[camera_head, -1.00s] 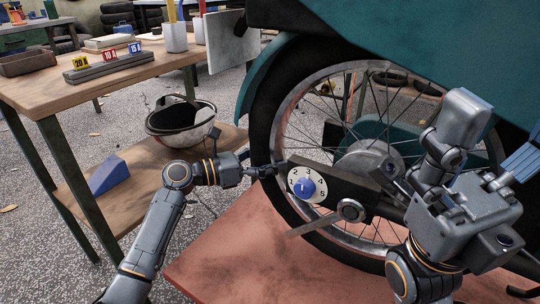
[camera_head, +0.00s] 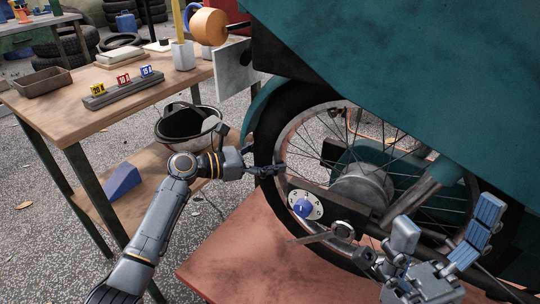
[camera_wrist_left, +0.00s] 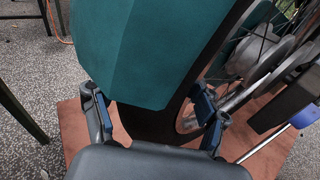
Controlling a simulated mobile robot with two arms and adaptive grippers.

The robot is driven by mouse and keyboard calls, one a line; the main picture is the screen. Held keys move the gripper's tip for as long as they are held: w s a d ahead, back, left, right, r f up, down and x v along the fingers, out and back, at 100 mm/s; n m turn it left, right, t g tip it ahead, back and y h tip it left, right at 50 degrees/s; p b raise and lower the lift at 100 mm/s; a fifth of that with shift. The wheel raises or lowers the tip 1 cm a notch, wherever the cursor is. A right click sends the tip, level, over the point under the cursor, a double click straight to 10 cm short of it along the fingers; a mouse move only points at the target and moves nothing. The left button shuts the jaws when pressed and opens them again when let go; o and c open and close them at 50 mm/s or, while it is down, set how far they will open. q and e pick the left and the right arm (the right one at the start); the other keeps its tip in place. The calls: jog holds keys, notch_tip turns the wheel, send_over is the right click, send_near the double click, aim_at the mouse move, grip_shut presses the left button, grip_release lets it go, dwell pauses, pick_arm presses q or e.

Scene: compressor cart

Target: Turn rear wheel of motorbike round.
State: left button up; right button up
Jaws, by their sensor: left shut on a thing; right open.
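The motorbike's rear wheel (camera_head: 270,140) has a black tyre, a metal rim, thin spokes and a grey hub. It stands upright under teal bodywork (camera_head: 400,80). My left gripper (camera_head: 268,170) is shut on the rear wheel at its left edge. In the left wrist view its fingers (camera_wrist_left: 145,95) lie on either side of the black tyre (camera_wrist_left: 160,122), below the teal fender (camera_wrist_left: 135,45). My right gripper (camera_head: 446,218) is open and empty at the lower right, in front of the wheel. It hides part of the lower wheel.
A dial with a blue knob (camera_head: 303,208) and a lever (camera_head: 315,237) sit by the swingarm. A reddish platform (camera_head: 235,255) lies beneath. At left, a wooden table (camera_head: 150,88) holds a number rack and a tray (camera_head: 42,82). A bowl-like container (camera_head: 190,125) stands on its lower shelf.

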pick_arm(q)
jog(key=shift+w+r, duration=0.25)
jog(key=o, duration=1.5)
jog(key=shift+w+f, duration=0.1)
jog(key=shift+w+d+f, duration=0.1)
jog(key=shift+d+f, duration=0.05)
jog(key=shift+s+a, duration=0.25)
jog(key=shift+a, duration=0.05)
jog(key=v, duration=1.1)
jog(key=shift+s+a, duration=0.15)
jog(key=shift+s, duration=0.05)
